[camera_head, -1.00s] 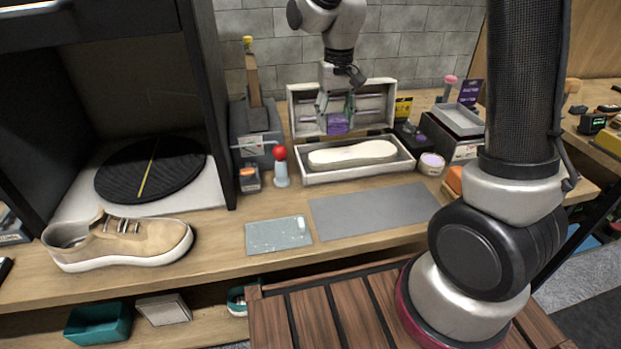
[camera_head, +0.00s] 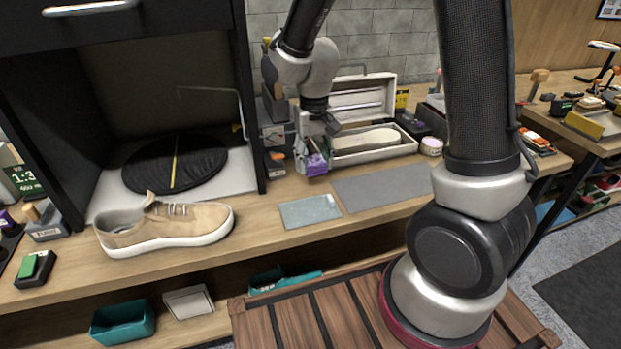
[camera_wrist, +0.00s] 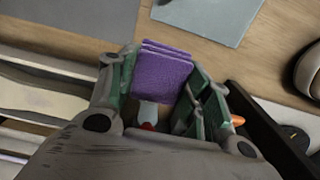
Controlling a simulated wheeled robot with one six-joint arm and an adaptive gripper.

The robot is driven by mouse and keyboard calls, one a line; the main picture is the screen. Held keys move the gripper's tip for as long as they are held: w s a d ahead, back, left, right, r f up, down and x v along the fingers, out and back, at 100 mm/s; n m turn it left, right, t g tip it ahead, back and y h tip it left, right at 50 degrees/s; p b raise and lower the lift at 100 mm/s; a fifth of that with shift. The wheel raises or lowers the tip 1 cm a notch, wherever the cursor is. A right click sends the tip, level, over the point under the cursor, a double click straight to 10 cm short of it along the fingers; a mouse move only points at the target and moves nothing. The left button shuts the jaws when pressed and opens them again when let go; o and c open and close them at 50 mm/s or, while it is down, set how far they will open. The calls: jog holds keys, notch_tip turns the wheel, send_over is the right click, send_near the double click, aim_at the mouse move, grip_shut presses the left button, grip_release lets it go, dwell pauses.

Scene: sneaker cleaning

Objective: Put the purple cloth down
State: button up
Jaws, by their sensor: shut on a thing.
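The purple cloth (camera_head: 316,165) is a small folded pad, held between the fingers of my gripper (camera_head: 312,158). In the wrist view the cloth (camera_wrist: 161,72) shows stacked layers and sits in the jaws of my gripper (camera_wrist: 163,85), which is shut on it. The cloth is above the wooden workbench (camera_head: 262,221), near the front left end of the open grey box; I cannot tell how far above the wood. Below the cloth in the wrist view, a white and red object (camera_wrist: 147,115), likely the red-topped bottle, is partly hidden.
A tan sneaker (camera_head: 165,226) stands on the bench to the left. A speckled light mat (camera_head: 309,211) and a grey mat (camera_head: 385,186) lie in front. The open box (camera_head: 375,155) holds a pale sole-shaped item. A black round turntable (camera_head: 175,163) is in the dark cabinet.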

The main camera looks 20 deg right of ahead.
aim_at(313, 185)
jog(key=shift+f, duration=2.5)
jog(key=shift+f, duration=0.1)
jog(key=o, duration=1.3)
